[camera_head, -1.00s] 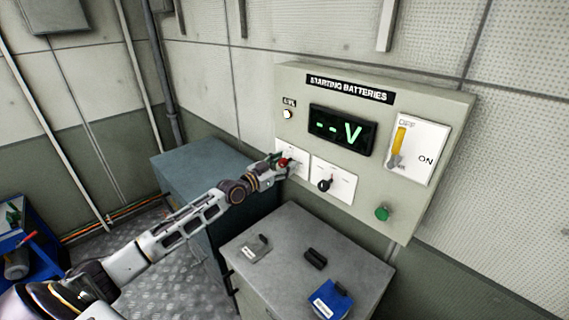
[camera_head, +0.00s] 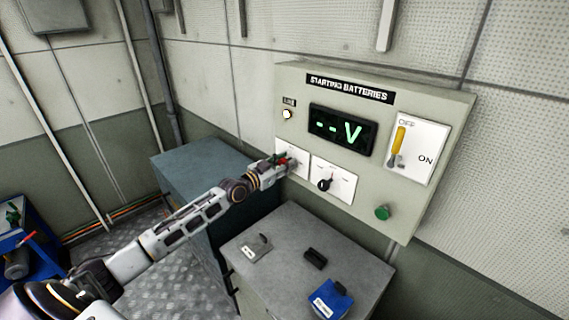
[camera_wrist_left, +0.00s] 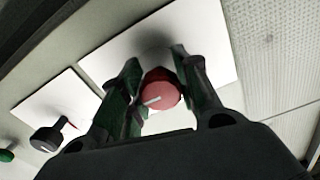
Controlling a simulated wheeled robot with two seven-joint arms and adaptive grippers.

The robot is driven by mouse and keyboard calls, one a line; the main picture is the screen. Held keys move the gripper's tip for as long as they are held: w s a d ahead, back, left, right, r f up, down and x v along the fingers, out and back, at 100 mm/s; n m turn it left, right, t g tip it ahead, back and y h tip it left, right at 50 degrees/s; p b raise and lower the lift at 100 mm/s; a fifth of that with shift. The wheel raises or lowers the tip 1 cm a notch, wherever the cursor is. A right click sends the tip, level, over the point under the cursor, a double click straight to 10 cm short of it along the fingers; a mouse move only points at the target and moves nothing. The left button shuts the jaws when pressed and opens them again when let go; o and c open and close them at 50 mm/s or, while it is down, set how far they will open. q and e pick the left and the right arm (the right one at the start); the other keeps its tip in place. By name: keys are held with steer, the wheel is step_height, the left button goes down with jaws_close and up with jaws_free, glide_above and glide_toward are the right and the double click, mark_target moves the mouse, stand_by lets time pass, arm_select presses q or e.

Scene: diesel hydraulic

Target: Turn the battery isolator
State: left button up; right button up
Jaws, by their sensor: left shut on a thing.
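The battery isolator looks to be the red knob on the left white plate of the "STARTING BATTERIES" panel (camera_head: 300,85). In the head view it is mostly hidden by my left gripper (camera_head: 281,163). In the left wrist view the red knob (camera_wrist_left: 162,92) carries a light pointer line and sits between the two green fingers of my left gripper (camera_wrist_left: 158,88). The gripper is shut on the knob. My right gripper is not in view.
The panel also has a black selector (camera_head: 324,184), a display reading "--V" (camera_head: 341,131), a yellow lever (camera_head: 397,142) marked OFF and ON, and a green button (camera_head: 382,212). Below stands a grey cabinet (camera_head: 262,283) with small items and a blue object (camera_head: 330,301) on top.

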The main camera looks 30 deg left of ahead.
arm_select(q)
steer(key=shift+n, duration=0.4)
steer(key=n, duration=0.3)
steer(key=shift+n, duration=0.4)
steer(key=n, duration=0.4)
steer(key=shift+n, duration=0.3)
steer(key=n, duration=0.4)
steer(key=shift+d+r, duration=0.1)
steer(key=n+p, duration=0.1)
steer(key=n, duration=0.3)
steer(key=shift+n, duration=0.3)
steer(key=o, duration=1.1)
steer(key=shift+c, duration=0.2)
steer(key=shift+s, duration=0.1)
